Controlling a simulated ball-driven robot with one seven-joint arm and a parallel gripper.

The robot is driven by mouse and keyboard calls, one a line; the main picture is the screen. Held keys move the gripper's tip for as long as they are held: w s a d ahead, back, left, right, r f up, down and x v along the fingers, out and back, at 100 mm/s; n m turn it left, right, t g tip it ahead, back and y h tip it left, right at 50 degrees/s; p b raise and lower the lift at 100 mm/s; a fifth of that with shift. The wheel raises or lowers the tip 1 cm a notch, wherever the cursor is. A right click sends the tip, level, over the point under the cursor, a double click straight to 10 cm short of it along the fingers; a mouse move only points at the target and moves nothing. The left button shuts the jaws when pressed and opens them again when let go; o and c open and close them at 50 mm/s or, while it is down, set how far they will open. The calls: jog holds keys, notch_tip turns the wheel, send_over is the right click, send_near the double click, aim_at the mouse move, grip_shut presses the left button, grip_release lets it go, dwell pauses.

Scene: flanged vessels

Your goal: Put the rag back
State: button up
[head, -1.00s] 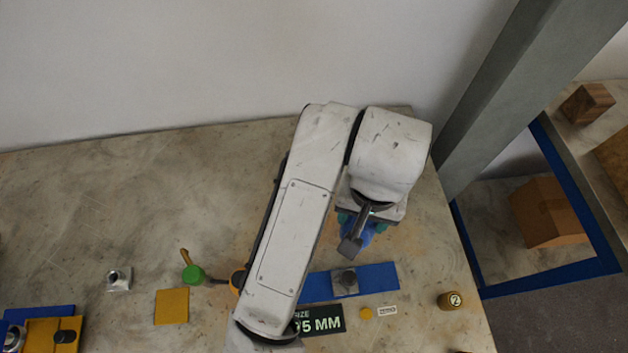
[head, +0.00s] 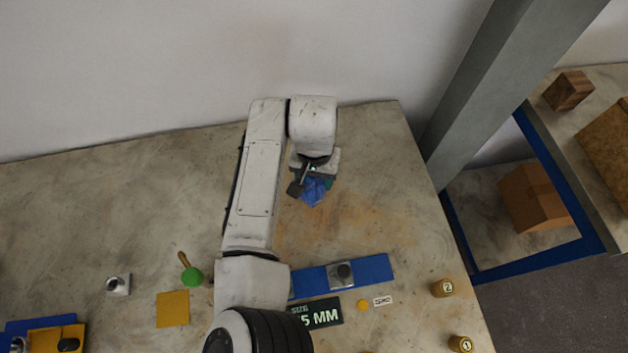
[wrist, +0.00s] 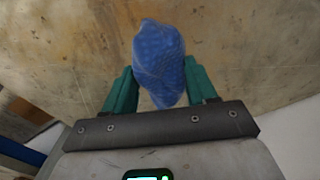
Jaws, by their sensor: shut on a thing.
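The rag (head: 313,191) is a crumpled blue cloth. It also shows in the wrist view (wrist: 159,62), between the green fingers. My gripper (head: 310,183) is shut on the rag toward the back of the worktop, right of the middle. In the wrist view my gripper (wrist: 160,90) has one finger on each side of the rag, and bare worktop shows behind it. I cannot tell whether the rag touches the worktop.
On the worktop (head: 110,215), a blue strip (head: 375,268) bears a grey metal fitting (head: 342,274). A dark size sign (head: 322,313), yellow square (head: 173,308), green-knobbed tool (head: 192,276) and numbered cylinder (head: 443,288) lie around. A grey post (head: 480,80) rises at right. The back right worktop is clear.

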aim_at(314, 179)
jog(key=shift+w+a+f, duration=0.1)
jog(key=shift+f, duration=1.55)
jog(key=shift+f, duration=0.15)
jog(key=o, duration=0.9)
jog(key=shift+o, duration=0.2)
notch_tip(314, 179, up, 12)
jog(key=shift+r+b, duration=0.2)
jog(key=shift+b, duration=0.15)
